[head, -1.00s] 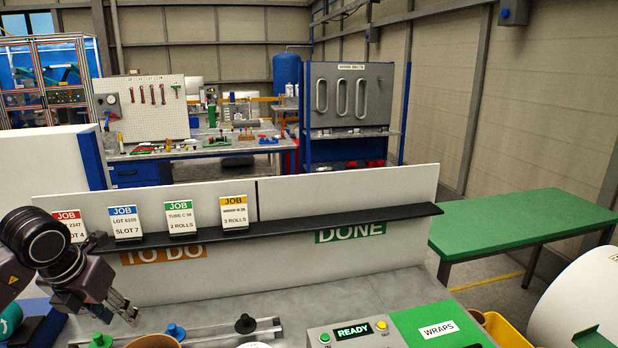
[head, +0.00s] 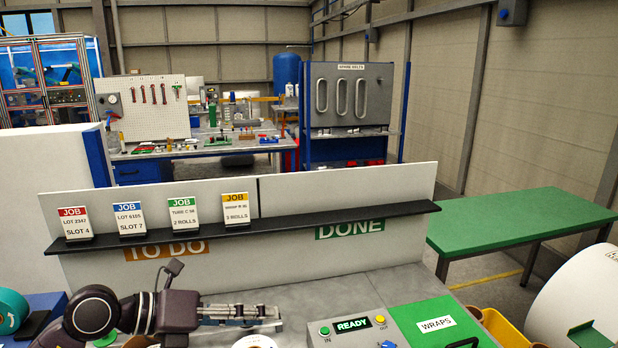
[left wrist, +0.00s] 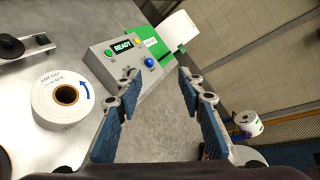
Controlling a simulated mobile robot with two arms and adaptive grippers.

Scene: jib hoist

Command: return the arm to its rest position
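My left arm comes in at the lower left of the head view and lies low in front of the white board. My left gripper (head: 274,314) points to the right, above the bench and left of the control box. In the left wrist view the two blue-padded fingers of the left gripper (left wrist: 158,95) stand wide apart with nothing between them. My right gripper is in neither view.
The control box (head: 340,337) shows READY. A white roll (left wrist: 62,97) lies on the bench. The board's black shelf (head: 290,222) holds several job cards over TO DO; DONE is bare. A green table (head: 525,222) stands at right.

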